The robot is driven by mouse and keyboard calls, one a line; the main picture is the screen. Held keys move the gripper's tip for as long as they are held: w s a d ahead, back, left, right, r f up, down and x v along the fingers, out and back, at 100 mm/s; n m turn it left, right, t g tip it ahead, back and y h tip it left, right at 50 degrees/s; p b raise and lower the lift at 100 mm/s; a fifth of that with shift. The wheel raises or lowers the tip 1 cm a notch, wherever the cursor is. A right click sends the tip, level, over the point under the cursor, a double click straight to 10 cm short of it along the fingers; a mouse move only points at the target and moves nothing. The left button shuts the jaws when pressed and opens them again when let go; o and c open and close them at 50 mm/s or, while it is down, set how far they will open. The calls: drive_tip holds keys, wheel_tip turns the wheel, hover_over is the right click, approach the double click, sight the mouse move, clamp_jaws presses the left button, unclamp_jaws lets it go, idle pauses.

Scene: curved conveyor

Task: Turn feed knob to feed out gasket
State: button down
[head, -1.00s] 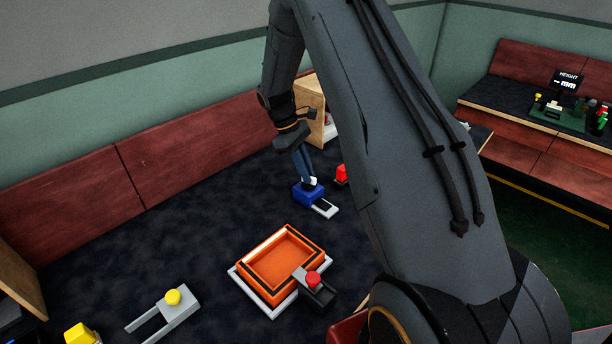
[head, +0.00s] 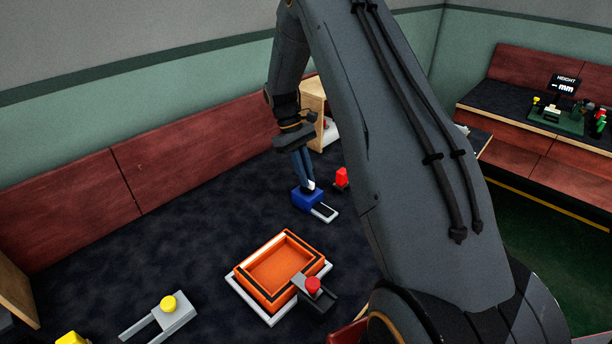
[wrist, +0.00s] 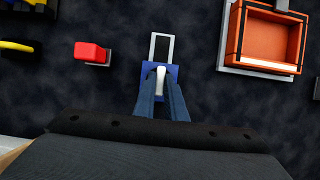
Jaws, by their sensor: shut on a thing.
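A blue feeder block (head: 304,199) stands on the dark table, with a light grey frame-shaped outlet (head: 324,211) at its front. In the wrist view the blue block (wrist: 173,72) has a white knob (wrist: 160,77) on top, and the outlet (wrist: 161,46) extends away from it with a dark middle. My gripper (head: 307,184) points down over the block, and its blue fingers are shut on the white knob. The fingers (wrist: 160,92) hide part of the knob and block in the wrist view. I cannot make out a gasket in the outlet.
An orange tray (head: 272,267) on a light base stands in front of the feeder, beside a red-topped clamp (head: 312,286). A red block (head: 342,178) stands close behind. A yellow-knobbed grey fork (head: 168,304) lies at front left. A wooden box (head: 312,105) is behind.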

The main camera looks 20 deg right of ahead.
drive_tip(key=c, duration=1.8)
unclamp_jaws()
drive_tip(key=b+v, duration=0.2)
drive_tip(key=v, duration=0.6)
drive_tip(key=shift+s, duration=0.1)
drive_tip(key=s+a+m+t, duration=0.1)
drive_tip(key=s+a, duration=0.2)
drive_tip(key=s, duration=0.6)
drive_tip(key=s+a+m+t+y, duration=0.1)
drive_tip(key=s+a, duration=0.3)
drive_tip(key=s, duration=0.5)
drive_tip(key=s+a+m+t, duration=0.2)
drive_tip(key=s+a, duration=0.2)
drive_tip(key=s, duration=0.5)
drive_tip(key=shift+r+t+y, duration=0.2)
drive_tip(key=shift+t+y, duration=0.1)
drive_tip(key=shift+t, duration=0.1)
